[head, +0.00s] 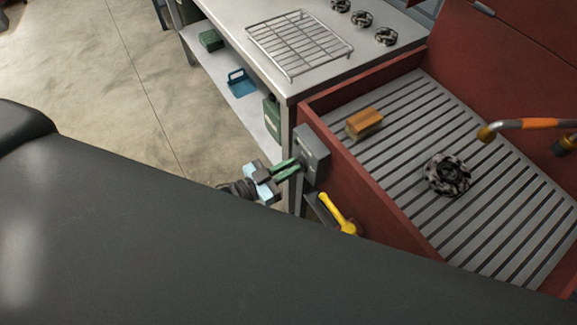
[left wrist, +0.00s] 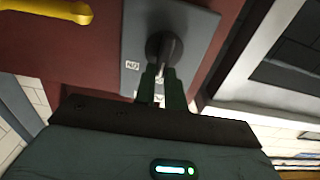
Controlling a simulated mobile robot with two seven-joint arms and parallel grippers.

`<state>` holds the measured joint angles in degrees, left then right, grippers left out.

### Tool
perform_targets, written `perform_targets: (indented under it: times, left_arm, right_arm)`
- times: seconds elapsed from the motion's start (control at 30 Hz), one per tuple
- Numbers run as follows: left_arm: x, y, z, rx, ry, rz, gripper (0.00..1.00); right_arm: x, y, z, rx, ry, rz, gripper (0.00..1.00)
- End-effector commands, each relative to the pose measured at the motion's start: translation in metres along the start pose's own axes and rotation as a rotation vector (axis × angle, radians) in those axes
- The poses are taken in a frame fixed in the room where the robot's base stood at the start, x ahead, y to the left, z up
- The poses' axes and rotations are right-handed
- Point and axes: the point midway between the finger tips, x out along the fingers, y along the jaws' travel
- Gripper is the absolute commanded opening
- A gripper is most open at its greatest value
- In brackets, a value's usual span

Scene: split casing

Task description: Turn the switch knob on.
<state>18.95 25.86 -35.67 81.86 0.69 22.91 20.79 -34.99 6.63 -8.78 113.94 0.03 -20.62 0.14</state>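The grey switch box (head: 312,150) sits on the red wall of the wash bench. In the left wrist view its plate (left wrist: 190,30) carries a dark round knob (left wrist: 162,44) with a raised grip bar. A small white label reading "ON" (left wrist: 132,65) appears upside down left of the knob; another label is partly hidden by my fingers. My left gripper (head: 295,163) reaches the box from the left. Its green fingers (left wrist: 161,76) are close together, with the knob's bar between their tips. The knob is hidden in the head view. My right gripper is not in view.
A yellow-handled tool (head: 338,212) hangs just below the box; its handle also shows in the left wrist view (left wrist: 45,10). A steel table (head: 250,20) with a wire rack (head: 300,45) stands behind.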

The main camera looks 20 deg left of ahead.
Motion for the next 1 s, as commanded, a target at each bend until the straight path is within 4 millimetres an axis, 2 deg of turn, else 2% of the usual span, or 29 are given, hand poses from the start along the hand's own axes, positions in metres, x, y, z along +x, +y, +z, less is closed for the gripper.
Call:
perform_targets:
  times: [0.1,0.53,1.0]
  left_arm:
    - [-0.0002,0.0000,0.0000,0.000,0.000,0.000,0.00]
    - [-0.0003,0.0016,0.0001,0.067,0.000,0.000,0.00]
    - [-0.0005,0.0099,0.0032,0.449,0.000,-0.001,0.00]
  right_arm:
    - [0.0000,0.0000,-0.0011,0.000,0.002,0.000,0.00]
    - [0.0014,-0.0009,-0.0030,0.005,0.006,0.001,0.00]
    - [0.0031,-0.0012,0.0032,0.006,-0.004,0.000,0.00]
